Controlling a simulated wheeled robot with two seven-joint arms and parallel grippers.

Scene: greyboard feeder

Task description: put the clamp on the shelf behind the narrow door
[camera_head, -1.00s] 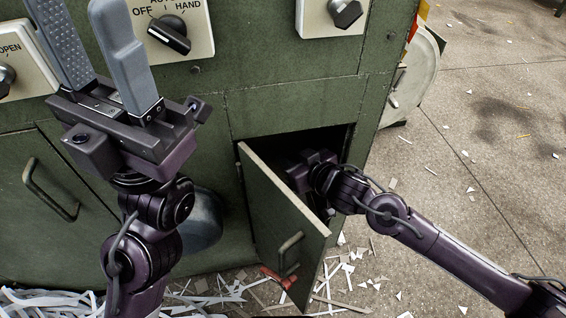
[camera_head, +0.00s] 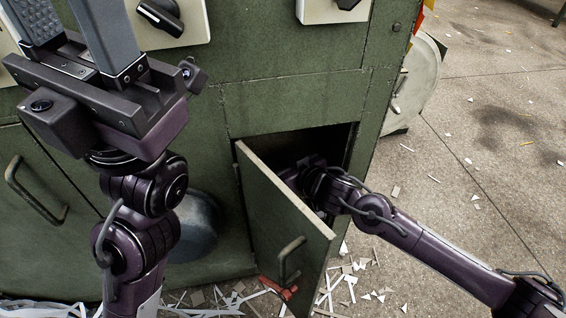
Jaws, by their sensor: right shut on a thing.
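The narrow door (camera_head: 280,222) of the green cabinet stands open, swung out toward me, with a dark opening (camera_head: 335,136) behind it. My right gripper (camera_head: 305,172) reaches into this opening from the right. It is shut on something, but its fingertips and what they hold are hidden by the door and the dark. No clamp can be made out there, and the shelf is hidden too. My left gripper (camera_head: 72,32) is raised in front of the cabinet at the upper left, its two grey fingers wide apart with nothing between them.
A red object (camera_head: 278,288), too small to identify, lies on the floor by the door's lower edge, among paper scraps (camera_head: 345,280). A wider shut door with a handle (camera_head: 35,195) is at the left. Knob panels (camera_head: 168,14) sit above. Open floor lies to the right.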

